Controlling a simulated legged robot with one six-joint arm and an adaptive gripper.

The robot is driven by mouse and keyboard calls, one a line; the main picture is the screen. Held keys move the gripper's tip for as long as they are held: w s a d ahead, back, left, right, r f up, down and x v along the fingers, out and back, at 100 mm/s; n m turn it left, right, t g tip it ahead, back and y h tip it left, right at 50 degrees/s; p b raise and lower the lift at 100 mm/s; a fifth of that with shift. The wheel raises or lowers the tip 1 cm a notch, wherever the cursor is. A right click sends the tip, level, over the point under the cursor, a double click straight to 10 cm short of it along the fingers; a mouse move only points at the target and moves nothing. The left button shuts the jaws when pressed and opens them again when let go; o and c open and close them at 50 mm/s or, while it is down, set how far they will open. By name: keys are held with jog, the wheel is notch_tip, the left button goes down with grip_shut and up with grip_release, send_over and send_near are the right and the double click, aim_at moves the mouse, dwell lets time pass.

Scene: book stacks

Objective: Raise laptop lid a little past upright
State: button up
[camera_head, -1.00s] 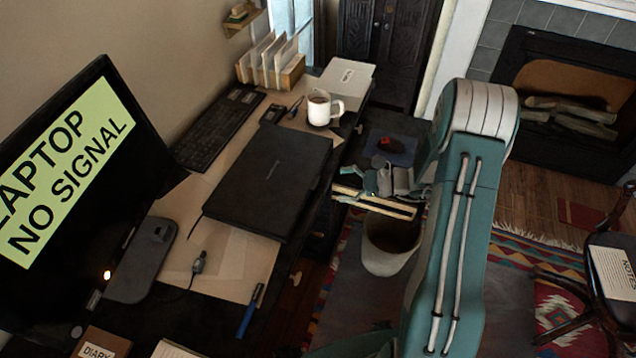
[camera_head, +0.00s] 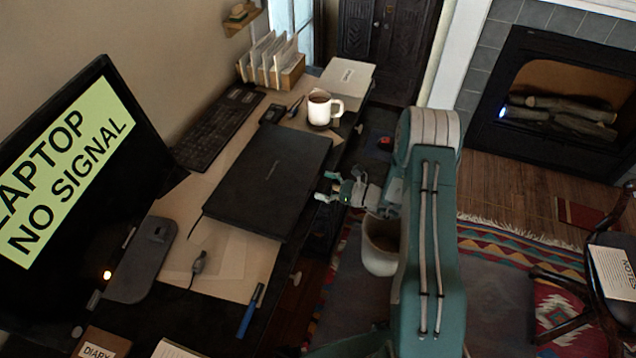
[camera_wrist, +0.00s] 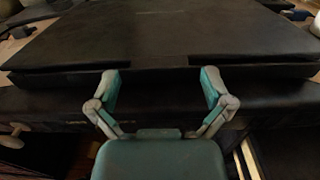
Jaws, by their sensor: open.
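The black laptop (camera_head: 268,182) lies closed and flat on the desk in the head view. In the wrist view the laptop (camera_wrist: 175,35) fills the upper part, with its front edge facing me. My gripper (camera_head: 328,187) is beside the laptop's right-hand edge in the head view, at the desk's edge. In the wrist view my gripper (camera_wrist: 160,80) is open and empty, its two fingers spread apart and pointing at the laptop's front edge. I cannot tell whether the fingertips touch the edge.
The monitor (camera_head: 80,180) stands at left. A white mug (camera_head: 319,108), keyboard (camera_head: 217,130) and letter holder (camera_head: 285,72) are beyond the laptop. A blue pen (camera_head: 250,312) and cable (camera_head: 199,264) lie nearer. A bin (camera_head: 381,262) stands on the floor below my arm.

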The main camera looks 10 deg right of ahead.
jog(key=shift+x, duration=0.8)
jog(key=c, duration=1.1)
jog(key=shift+c, duration=0.2)
jog(key=shift+r, duration=0.15)
